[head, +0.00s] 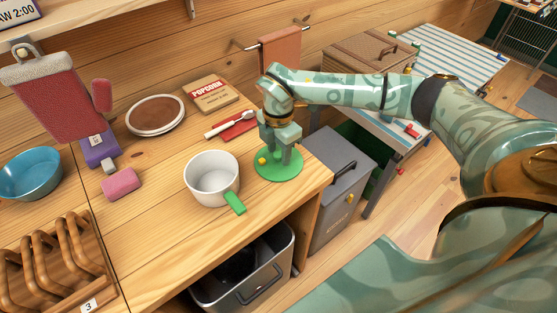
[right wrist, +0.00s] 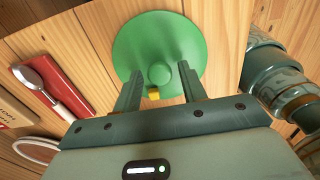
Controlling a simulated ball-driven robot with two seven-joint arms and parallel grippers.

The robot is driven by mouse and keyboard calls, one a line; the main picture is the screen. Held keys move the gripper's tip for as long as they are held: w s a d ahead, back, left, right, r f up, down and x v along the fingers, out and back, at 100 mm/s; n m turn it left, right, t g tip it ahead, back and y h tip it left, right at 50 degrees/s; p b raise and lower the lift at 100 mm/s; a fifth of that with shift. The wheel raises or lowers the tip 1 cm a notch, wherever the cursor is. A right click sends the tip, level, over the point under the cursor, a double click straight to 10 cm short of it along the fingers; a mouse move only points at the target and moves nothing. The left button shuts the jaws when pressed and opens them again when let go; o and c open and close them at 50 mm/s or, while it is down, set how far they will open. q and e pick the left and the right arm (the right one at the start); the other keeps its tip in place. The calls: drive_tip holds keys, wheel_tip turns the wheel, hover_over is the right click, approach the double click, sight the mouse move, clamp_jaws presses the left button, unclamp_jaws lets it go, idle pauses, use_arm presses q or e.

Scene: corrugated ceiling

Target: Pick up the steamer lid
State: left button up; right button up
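The steamer lid (head: 278,173) is a flat green disc lying on the wooden counter near its right edge. It also shows in the right wrist view (right wrist: 192,40), with a round green knob (right wrist: 160,74) at its middle and a small yellow piece beside the knob. My right gripper (head: 279,157) is above the lid, pointing down. Its two fingers are apart, one on each side of the knob, with visible gaps. In the head view the gripper hides the knob. My left gripper is not in view.
A white pot (head: 207,190) with a green handle stands left of the lid. A spoon (head: 223,129) on a red rest and a popcorn packet (head: 211,97) lie behind it. A grey bin (head: 335,190) stands past the counter's right edge. A pink sponge (head: 121,183) lies further left.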

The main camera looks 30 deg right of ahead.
drive_tip(key=c, duration=0.7)
drive_tip(key=shift+r, duration=0.1)
